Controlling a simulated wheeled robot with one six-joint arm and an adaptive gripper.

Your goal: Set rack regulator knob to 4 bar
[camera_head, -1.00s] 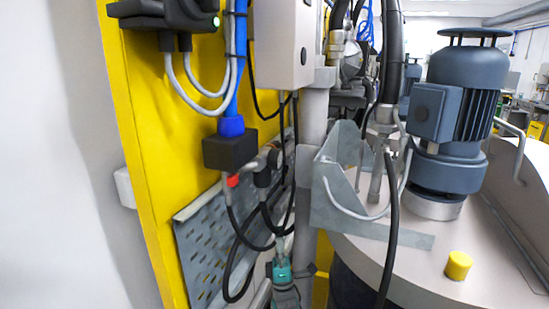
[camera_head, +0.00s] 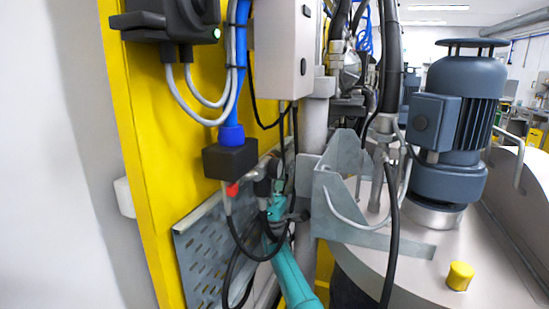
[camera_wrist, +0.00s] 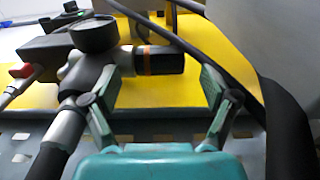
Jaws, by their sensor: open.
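The regulator (camera_wrist: 90,75) shows in the wrist view with a round dark gauge (camera_wrist: 93,33) on top. Its black knob (camera_wrist: 160,62) with an orange ring points right. My gripper (camera_wrist: 160,85) is open, with one green-padded finger on each side below the knob. The left finger overlaps the regulator body in the picture; contact cannot be told. In the head view my teal gripper (camera_head: 279,198) is at the regulator (camera_head: 262,174), in front of the yellow panel. The knob cannot be made out clearly there, and the gauge reading is not legible.
A black box (camera_head: 230,158) and blue hose (camera_head: 231,133) are left of the regulator. Black cables (camera_head: 235,232) loop beside my arm. A perforated grey plate (camera_head: 205,245) lies below. A metal bracket (camera_head: 345,190) and drum lid (camera_head: 410,270) stand right.

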